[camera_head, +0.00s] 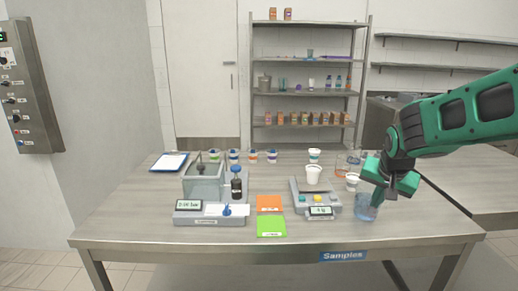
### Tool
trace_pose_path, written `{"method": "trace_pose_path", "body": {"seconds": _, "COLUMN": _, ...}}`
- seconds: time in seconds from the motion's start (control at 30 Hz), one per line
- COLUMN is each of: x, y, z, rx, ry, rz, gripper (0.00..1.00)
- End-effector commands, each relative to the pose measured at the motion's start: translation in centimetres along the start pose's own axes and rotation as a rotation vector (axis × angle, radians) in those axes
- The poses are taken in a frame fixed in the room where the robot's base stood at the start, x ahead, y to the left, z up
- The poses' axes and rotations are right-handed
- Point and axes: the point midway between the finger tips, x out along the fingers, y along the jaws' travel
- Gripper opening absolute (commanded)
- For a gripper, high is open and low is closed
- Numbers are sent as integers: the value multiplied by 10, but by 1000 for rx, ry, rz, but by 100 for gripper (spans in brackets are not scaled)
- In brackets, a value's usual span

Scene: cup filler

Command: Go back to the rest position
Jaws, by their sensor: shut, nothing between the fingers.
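My gripper (378,199) hangs from my green arm at the right of the table (150,222). It is shut and points down. Its tip is just above or in front of a blue-tinted clear beaker (366,212); I cannot tell whether they touch. A white cup (313,174) stands upright on the grey scale (318,198), left of my gripper. A smaller white cup (352,182) stands close behind and left of my gripper.
Orange (269,203) and green (271,227) pads lie mid-table. Several small jars (253,156) line the back. A clipboard (170,162) lies back left. The front left of the table is clear.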

Motion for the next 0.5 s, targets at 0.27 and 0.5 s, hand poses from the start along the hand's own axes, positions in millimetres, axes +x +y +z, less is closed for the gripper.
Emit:
{"method": "trace_pose_path", "body": {"seconds": 0.27, "x": -60, "y": 152, "z": 83, "rx": -36, "ry": -213, "rz": 150, "gripper": 0}}
{"method": "trace_pose_path", "body": {"seconds": 0.5, "x": -101, "y": 224, "z": 175, "rx": -56, "ry": -417, "rz": 156, "gripper": 0}}
